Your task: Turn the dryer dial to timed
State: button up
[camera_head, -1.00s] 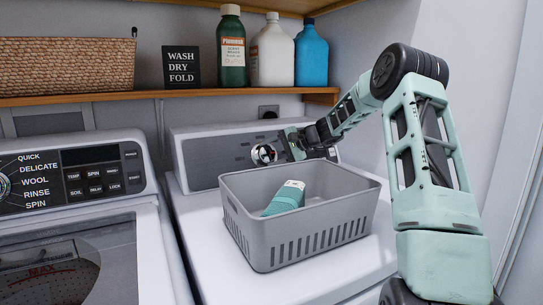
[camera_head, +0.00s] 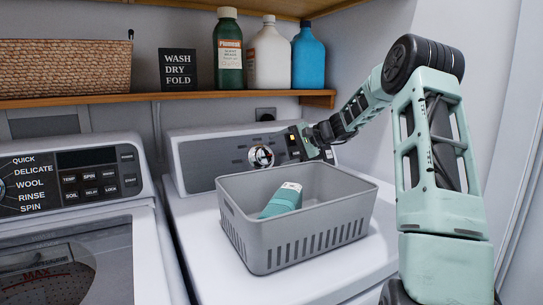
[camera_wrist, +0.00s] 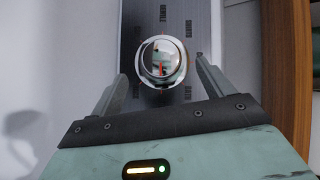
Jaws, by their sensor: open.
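The dryer dial (camera_head: 261,157) is a round, shiny silver knob on the dryer's dark control panel (camera_head: 213,154). In the wrist view the dial (camera_wrist: 161,62) is seen face on, with a thin red mark near its middle. In the wrist view my gripper (camera_wrist: 161,70) is open, with one finger on each side of the dial in the picture and nothing held.
A grey basket (camera_head: 295,248) holding a teal bottle (camera_head: 283,199) stands on the dryer top, in front of the panel and below my arm. A wooden shelf (camera_head: 190,97) with bottles overhangs the back. The washer (camera_head: 75,180) is at left.

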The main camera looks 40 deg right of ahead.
jog(key=v, duration=1.2)
